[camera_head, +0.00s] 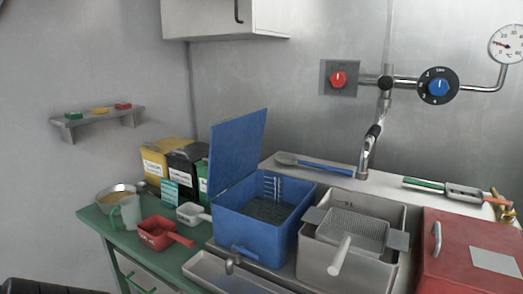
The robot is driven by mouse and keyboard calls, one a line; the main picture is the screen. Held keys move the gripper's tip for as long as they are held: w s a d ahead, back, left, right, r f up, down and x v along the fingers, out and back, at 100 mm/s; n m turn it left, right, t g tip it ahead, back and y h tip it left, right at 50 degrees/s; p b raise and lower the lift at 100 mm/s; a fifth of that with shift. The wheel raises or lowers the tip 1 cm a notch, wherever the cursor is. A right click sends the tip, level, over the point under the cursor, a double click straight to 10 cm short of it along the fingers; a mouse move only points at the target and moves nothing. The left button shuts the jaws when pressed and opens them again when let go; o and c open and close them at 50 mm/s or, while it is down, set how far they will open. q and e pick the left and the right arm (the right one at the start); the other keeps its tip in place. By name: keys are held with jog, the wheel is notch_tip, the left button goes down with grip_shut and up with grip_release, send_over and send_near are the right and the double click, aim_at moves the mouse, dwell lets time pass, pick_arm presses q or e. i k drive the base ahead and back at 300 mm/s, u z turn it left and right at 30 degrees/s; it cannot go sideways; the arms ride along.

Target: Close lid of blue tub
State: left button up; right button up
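Neither gripper can be made out in this view. A dark shape at the bottom left edge may be part of my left arm.
A metal basin (330,255) with a mesh basket (352,228) stands right of the tub, and a red box (450,254) beyond it. A red scoop (160,233) and white scoop (190,213) lie left.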

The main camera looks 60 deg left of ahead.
aim_at(235, 144)
jog(key=z, duration=2.05)
jog(key=k, duration=2.15)
jog(key=u, duration=2.2)
jog(key=k, duration=0.2)
jog(key=u, duration=0.75)
